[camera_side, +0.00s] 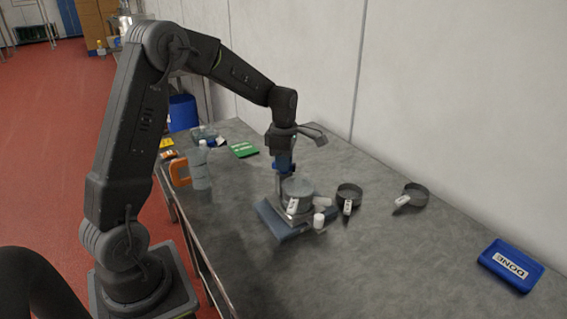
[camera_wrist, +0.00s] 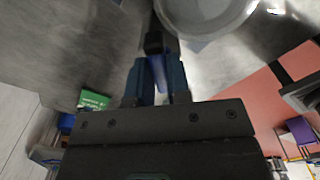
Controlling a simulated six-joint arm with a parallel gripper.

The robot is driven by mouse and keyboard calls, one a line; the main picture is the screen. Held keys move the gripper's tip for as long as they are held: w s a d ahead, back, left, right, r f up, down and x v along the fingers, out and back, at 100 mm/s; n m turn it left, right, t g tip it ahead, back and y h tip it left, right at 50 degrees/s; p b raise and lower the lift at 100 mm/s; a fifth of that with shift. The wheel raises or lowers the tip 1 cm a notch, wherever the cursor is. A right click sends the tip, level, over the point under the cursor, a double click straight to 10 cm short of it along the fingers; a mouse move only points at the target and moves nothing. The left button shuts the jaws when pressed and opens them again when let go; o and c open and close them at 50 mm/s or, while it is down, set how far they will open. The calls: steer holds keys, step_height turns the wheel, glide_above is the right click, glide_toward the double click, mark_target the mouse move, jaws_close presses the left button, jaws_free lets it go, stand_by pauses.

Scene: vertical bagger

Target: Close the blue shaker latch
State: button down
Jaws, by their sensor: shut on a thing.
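The shaker (camera_side: 270,217) is a low blue-grey base on the table, with a round grey sieve (camera_side: 298,190) on top. My gripper (camera_side: 281,190) points down at the sieve's back left side. In the wrist view its two dark fingers (camera_wrist: 157,75) are shut on a narrow blue piece, which looks like the blue shaker latch (camera_wrist: 158,68). A black part sits at its far end. The sieve's round rim (camera_wrist: 205,28) is just beyond the fingertips. In the side view the latch is hidden behind the gripper and sieve, so I cannot tell its exact angle.
Two dark round pans (camera_side: 349,192) (camera_side: 414,194) with white tags lie to the right. A small white bottle (camera_side: 319,221) stands against the shaker's right side. A blue DONE tray (camera_side: 511,265) is far right. A clear bottle (camera_side: 199,168) and orange item (camera_side: 180,172) are left. The wall is behind.

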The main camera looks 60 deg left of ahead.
steer(key=m, duration=0.4)
steer(key=shift+m, duration=2.6)
steer(key=c, duration=0.9)
jaws_free()
steer(key=shift+r, duration=2.55)
step_height(320, 180, up, 14)
steer(key=shift+f, duration=0.1)
